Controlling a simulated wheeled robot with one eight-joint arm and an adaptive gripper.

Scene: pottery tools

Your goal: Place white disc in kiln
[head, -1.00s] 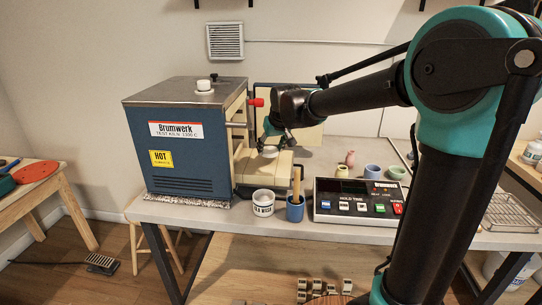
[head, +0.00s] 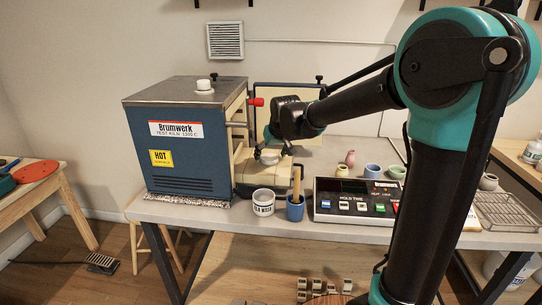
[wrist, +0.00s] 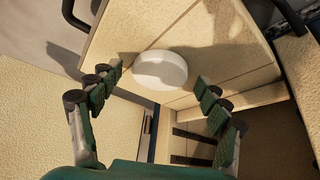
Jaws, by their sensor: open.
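The white disc (wrist: 160,70) lies on a pale cream brick surface in the wrist view, between and just beyond my gripper's fingertips (wrist: 158,80). The fingers are spread to either side of it, with visible gaps. In the head view my gripper (head: 270,146) is low over the cream block beside the kiln's open side, and the disc under it is small and partly hidden. The kiln (head: 180,135) is a blue box with a HOT label. Its opening faces right, and most of its inside is hidden from the head view.
A white cup (head: 263,203) and a blue cup (head: 295,209) holding a wooden tool stand at the bench's front edge. A control box (head: 352,204) is right of them. Small pots, including a blue one (head: 372,171), stand behind it. A wire rack (head: 503,211) is farther right.

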